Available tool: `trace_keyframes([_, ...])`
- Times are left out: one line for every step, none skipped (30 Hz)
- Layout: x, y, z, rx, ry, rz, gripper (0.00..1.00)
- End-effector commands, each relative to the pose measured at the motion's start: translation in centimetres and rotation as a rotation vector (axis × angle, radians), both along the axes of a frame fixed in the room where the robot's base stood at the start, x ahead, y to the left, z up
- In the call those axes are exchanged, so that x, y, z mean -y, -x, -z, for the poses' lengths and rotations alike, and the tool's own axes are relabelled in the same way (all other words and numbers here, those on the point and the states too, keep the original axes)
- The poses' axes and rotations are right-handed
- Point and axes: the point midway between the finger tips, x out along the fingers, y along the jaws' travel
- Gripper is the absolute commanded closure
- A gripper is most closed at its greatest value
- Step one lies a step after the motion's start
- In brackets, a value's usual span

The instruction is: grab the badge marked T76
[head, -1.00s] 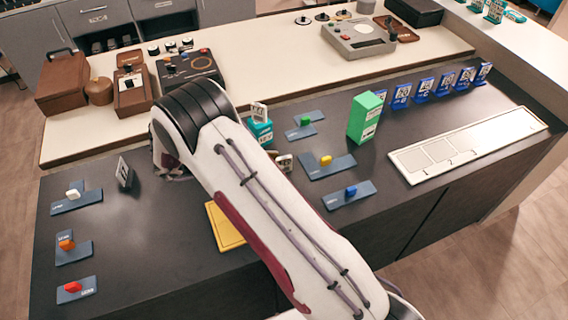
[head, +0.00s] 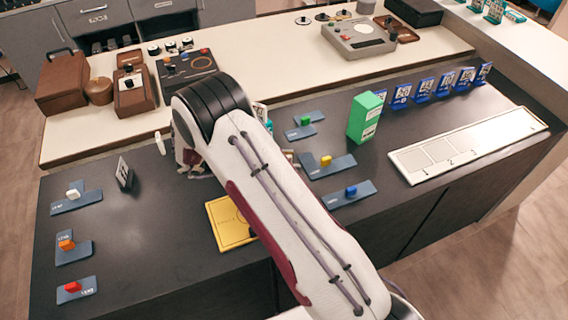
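Several blue badges stand in a row at the back right of the dark counter, among them one badge (head: 401,95) at the near left end and another badge (head: 483,73) at the far end. Their marks are too small to read, so I cannot tell which is T76. A dark grey card (head: 124,173) with a pale mark stands on the left part of the counter. My gripper (head: 188,163) is over the counter just right of this card and apart from it. My arm hides most of the gripper, and its fingers and any held thing are unclear.
A green box (head: 365,117) stands left of the blue badges. A white numbered panel (head: 468,145) lies at the right. A yellow pad (head: 230,224) lies by my arm. Slate plates with coloured blocks, such as the orange one (head: 66,244), lie on both sides. The left middle is clear.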

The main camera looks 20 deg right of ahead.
Motion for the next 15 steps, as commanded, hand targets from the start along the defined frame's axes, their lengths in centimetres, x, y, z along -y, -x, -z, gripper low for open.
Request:
trace_keyframes([0.01, 0.0, 0.0, 0.0, 0.0, 0.0, 0.71])
trace_keyframes([0.0, 0.0, 0.0, 0.0, 0.0, 0.0, 0.71])
trace_keyframes([-0.01, 0.0, 0.0, 0.0, 0.0, 0.0, 0.71])
trace_keyframes([-0.01, 0.0, 0.0, 0.0, 0.0, 0.0, 0.71])
trace_keyframes([-0.02, 0.0, -0.01, 0.0, 0.0, 0.0, 0.71])
trace_keyframes([-0.02, 0.0, -0.01, 0.0, 0.0, 0.0, 0.71])
trace_keyframes([-0.02, 0.0, -0.01, 0.0, 0.0, 0.0, 0.71])
trace_keyframes([-0.02, 0.0, -0.02, 0.0, 0.0, 0.0, 0.71])
trace_keyframes([-0.02, 0.0, -0.02, 0.0, 0.0, 0.0, 0.71])
trace_keyframes([-0.02, 0.0, -0.02, 0.0, 0.0, 0.0, 0.71])
trace_keyframes([-0.02, 0.0, -0.02, 0.0, 0.0, 0.0, 0.71])
trace_keyframes([-0.03, 0.0, -0.02, 0.0, 0.0, 0.0, 0.71])
trace_keyframes([-0.03, 0.0, -0.02, 0.0, 0.0, 0.0, 0.76])
trace_keyframes([-0.03, 0.0, -0.02, 0.0, 0.0, 0.0, 0.84])
trace_keyframes([-0.03, 0.0, -0.02, 0.0, 0.0, 0.0, 0.94])
